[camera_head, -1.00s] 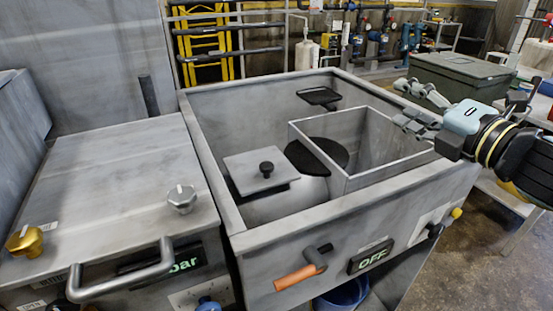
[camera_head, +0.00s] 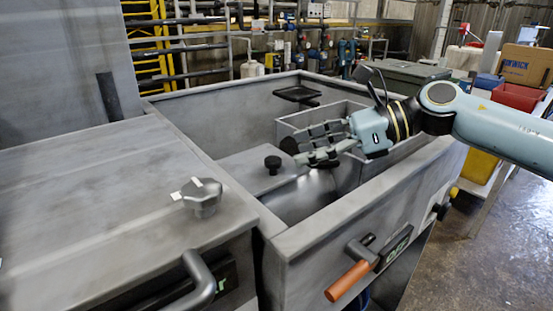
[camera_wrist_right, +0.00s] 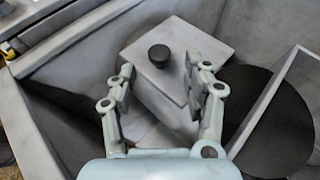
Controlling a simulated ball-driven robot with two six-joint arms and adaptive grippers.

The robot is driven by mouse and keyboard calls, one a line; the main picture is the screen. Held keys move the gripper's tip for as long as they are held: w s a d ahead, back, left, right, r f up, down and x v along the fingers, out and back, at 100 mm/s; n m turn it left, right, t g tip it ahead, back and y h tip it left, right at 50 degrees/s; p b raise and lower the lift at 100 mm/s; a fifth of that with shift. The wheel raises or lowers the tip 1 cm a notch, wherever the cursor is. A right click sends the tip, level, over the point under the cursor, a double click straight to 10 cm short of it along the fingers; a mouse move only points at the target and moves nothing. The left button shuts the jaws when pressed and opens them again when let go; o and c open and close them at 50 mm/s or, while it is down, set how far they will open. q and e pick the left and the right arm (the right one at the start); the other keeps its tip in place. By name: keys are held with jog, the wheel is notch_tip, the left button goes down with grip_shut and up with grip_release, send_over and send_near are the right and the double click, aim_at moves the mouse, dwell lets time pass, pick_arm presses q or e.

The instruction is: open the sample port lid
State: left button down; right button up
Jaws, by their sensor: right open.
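The sample port lid (camera_head: 240,168) is a flat grey square plate with a black knob (camera_head: 272,164) on top. It lies flat inside the open metal bin on top of a grey rounded body. My right gripper (camera_head: 297,148) reaches in from the right, open and empty, to the right of the knob and partly in front of the bin's inside. In the right wrist view the lid (camera_wrist_right: 205,50) lies ahead of the spread fingers, with the knob (camera_wrist_right: 159,56) showing between the two tips. No contact with the knob is visible. My left gripper is not in view.
The bin's metal rim (camera_head: 375,212) surrounds the lid. A rectangular grey chute (camera_head: 345,108) stands behind my right gripper. An orange handle (camera_head: 350,281) juts from the bin's front. A closed metal cover with a grey knob (camera_head: 202,197) lies left.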

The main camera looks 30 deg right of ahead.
aim_at(274, 159)
jog(key=x, duration=0.4)
jog(key=shift+w+a+f+p, duration=0.1)
jog(key=shift+w+a+p, duration=0.2)
jog(key=shift+p, duration=0.1)
jog(key=shift+w+a+f, duration=0.15)
jog(key=shift+a, duration=0.05)
jog(key=shift+a+f, duration=0.1)
jog(key=c, duration=0.6)
grip_shut()
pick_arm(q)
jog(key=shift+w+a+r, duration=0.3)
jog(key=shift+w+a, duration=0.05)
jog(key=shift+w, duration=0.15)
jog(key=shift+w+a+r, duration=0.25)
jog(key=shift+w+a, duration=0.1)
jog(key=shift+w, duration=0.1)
